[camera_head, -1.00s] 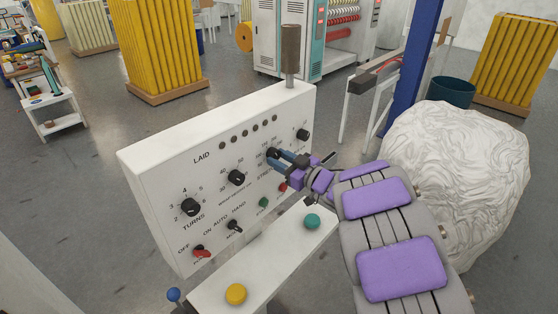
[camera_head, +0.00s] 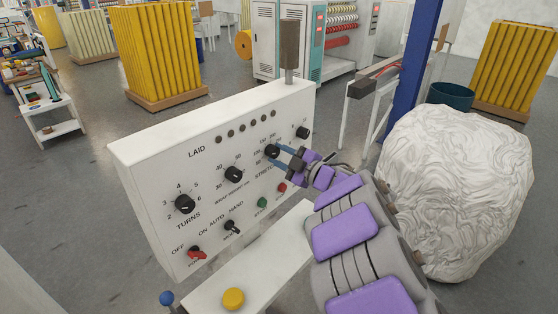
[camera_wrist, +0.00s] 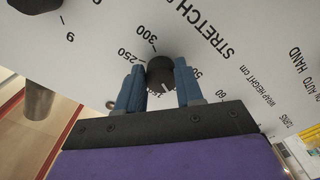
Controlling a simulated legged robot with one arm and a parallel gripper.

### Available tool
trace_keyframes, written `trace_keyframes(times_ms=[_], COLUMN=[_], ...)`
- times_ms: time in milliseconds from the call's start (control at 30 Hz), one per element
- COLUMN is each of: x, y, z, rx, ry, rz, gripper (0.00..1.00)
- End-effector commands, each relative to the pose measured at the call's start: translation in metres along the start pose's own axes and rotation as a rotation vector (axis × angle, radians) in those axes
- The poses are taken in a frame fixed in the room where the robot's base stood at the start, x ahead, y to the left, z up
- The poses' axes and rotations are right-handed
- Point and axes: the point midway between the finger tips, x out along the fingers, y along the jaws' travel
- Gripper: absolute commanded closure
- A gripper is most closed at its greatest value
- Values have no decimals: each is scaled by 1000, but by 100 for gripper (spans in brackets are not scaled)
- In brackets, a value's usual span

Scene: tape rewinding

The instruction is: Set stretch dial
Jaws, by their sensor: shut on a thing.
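The stretch dial (camera_head: 272,151) is a black knob on the upright white control panel (camera_head: 140,180), right of the middle. In the wrist view the same dial (camera_wrist: 161,72) sits between two blue fingers under the word STRETCH, with 250 and 300 printed to its left. Its white pointer mark is near its lower edge in that view. My gripper (camera_head: 288,156) reaches in from the right and is shut on the dial. The fingers hide part of the scale, so the exact setting cannot be read.
Other black dials sit on the panel, including the turns dial (camera_head: 184,204) and the wrap height dial (camera_head: 234,174). A red switch (camera_head: 196,252) and a yellow button (camera_head: 233,298) are lower. A large white wrapped roll (camera_head: 455,190) stands right of my arm.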

Motion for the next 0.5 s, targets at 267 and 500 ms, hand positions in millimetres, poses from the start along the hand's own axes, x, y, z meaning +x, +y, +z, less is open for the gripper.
trace_keyframes(times_ms=[267, 500], x=[0, 1], y=[-3, -3], z=[1, 1], rx=[-71, -81], ry=[-1, -1], rz=[-7, -8], gripper=[94, 94])
